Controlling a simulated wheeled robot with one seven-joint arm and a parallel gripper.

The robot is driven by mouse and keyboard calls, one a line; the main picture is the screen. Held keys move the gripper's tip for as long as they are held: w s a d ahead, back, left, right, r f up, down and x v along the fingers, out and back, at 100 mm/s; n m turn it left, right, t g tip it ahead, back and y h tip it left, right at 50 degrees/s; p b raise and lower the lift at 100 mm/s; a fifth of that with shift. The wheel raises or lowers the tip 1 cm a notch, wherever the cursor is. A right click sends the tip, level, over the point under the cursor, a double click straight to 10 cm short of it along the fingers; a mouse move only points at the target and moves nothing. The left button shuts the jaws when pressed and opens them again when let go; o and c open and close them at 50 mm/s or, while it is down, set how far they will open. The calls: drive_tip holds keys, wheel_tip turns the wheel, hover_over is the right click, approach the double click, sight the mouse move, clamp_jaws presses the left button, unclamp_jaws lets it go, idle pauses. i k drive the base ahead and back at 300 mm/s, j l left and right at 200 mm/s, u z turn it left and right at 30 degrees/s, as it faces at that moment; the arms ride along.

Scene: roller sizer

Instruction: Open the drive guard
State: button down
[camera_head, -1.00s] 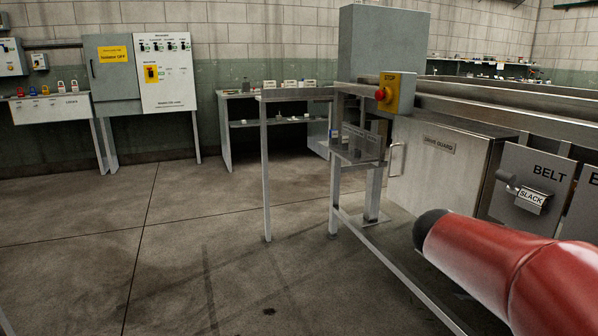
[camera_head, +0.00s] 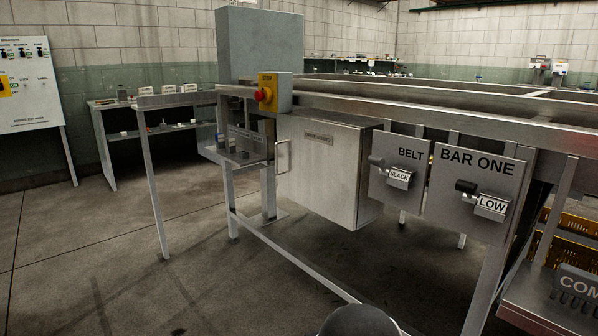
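The drive guard (camera_head: 325,180) is a grey metal box under the left part of the roller sizer's frame. A small label plate (camera_head: 318,138) sits near its top; the lettering is too small to read clearly now. A vertical bar handle (camera_head: 283,157) stands out at its left edge. The front panel looks closed. My gripper is not in view. A dark rounded part of my arm (camera_head: 358,322) shows at the bottom edge, in front of and below the guard and apart from it.
A yellow box with a red stop button (camera_head: 264,95) is above the guard's left side. To the right are the BELT panel (camera_head: 399,172), its lever at SLACK, and the BAR ONE panel (camera_head: 472,188), its lever at LOW. Left floor is clear.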

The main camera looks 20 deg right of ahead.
sight(318, 162)
drive_tip(key=i+z, duration=0.2)
drive_tip(key=i, duration=0.3)
drive_tip(key=i+j+z, duration=0.15)
drive_tip(key=i, duration=0.4)
drive_tip(key=i+j+z, duration=0.2)
drive_tip(key=i, duration=0.3)
